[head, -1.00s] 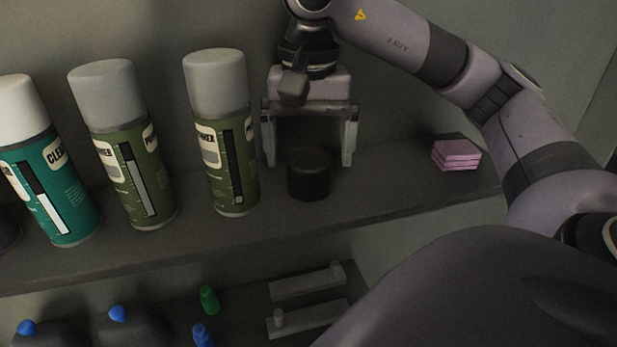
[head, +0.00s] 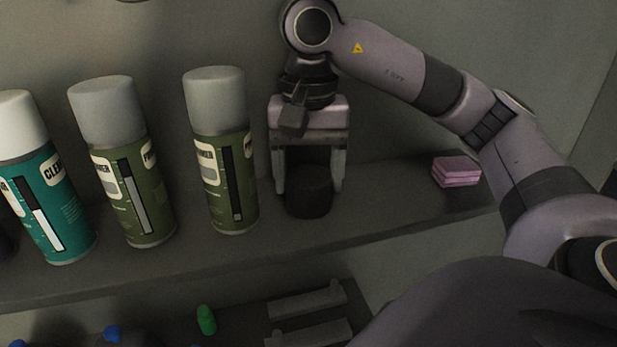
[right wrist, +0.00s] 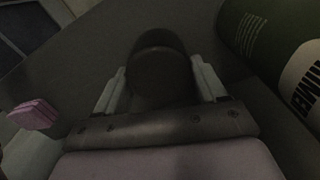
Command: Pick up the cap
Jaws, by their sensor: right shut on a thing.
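The cap (head: 308,193) is a dark, near-black short cylinder on the upper shelf, right of the spray cans. My right gripper (head: 309,188) reaches down from above and behind it, with one finger on each side, shut on the cap. In the right wrist view the cap (right wrist: 160,65) sits between the two fingers (right wrist: 162,88). The cap's base appears at shelf level; I cannot tell if it is lifted. My left gripper is not in view.
A green spray can (head: 222,150) stands close left of the gripper, with another green can (head: 125,165) and a teal can (head: 48,190) further left. Pink sponges (head: 456,171) lie to the right. The shelf (head: 400,205) between cap and sponges is clear. Bottles and white pieces sit below.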

